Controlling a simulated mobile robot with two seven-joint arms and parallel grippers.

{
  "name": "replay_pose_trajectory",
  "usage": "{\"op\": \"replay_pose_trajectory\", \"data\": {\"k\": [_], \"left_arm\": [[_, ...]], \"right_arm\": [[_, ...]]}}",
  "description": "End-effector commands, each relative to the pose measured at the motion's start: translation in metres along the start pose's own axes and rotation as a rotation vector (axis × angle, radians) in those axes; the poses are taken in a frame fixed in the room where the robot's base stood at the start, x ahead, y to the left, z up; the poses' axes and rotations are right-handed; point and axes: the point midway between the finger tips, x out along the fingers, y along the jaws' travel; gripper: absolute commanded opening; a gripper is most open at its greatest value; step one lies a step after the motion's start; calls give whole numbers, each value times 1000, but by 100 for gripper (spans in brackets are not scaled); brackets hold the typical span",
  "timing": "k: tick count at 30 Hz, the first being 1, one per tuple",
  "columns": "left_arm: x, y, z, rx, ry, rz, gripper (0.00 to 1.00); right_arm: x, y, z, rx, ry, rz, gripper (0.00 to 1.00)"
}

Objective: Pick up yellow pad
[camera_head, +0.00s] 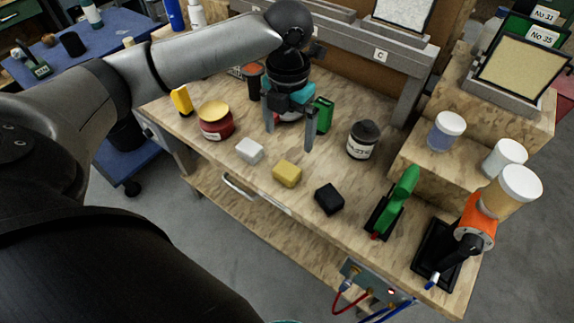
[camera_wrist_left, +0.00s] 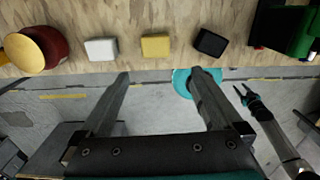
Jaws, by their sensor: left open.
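The yellow pad (camera_head: 287,173) is a small block lying on the wooden workbench, between a white pad (camera_head: 249,150) and a black pad (camera_head: 329,199). In the left wrist view the yellow pad (camera_wrist_left: 155,46) lies beyond the fingertips, roughly centred between them. My left gripper (camera_head: 289,140) is open and empty, fingers pointing down, above the bench and behind the pads in the head view. It also shows in the left wrist view (camera_wrist_left: 161,75). My right gripper (camera_wrist_left: 244,94) shows small at the right of that view, its fingers apart, away from the pads.
On the workbench (camera_head: 262,195), a red jar with yellow lid (camera_head: 215,120) stands left and a dark-lidded jar (camera_head: 363,139) right. A green tool (camera_head: 393,202) and an orange device (camera_head: 474,222) stand farther right. A wooden step (camera_head: 437,165) carries lidded jars.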

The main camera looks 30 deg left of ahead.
Motion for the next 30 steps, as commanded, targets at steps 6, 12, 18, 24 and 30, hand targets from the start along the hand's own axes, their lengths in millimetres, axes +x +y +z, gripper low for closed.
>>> {"op": "replay_pose_trajectory", "data": {"k": [6, 12, 18, 24, 30], "left_arm": [[9, 7, 0, 51, 15, 5, 100], [53, 7, -1, 49, 16, 5, 100], [86, 7, 0, 48, 13, 5, 100], [98, 7, 0, 49, 11, 5, 100], [127, 8, 4, 47, 13, 4, 100]], "right_arm": [[4, -3, 0, 2, 0, -3, 50], [12, -5, 1, 3, 0, -6, 50], [18, -5, 2, 2, 0, -6, 50], [20, -5, 2, 2, -1, -6, 50], [28, -5, 3, 1, -1, -6, 50]]}}
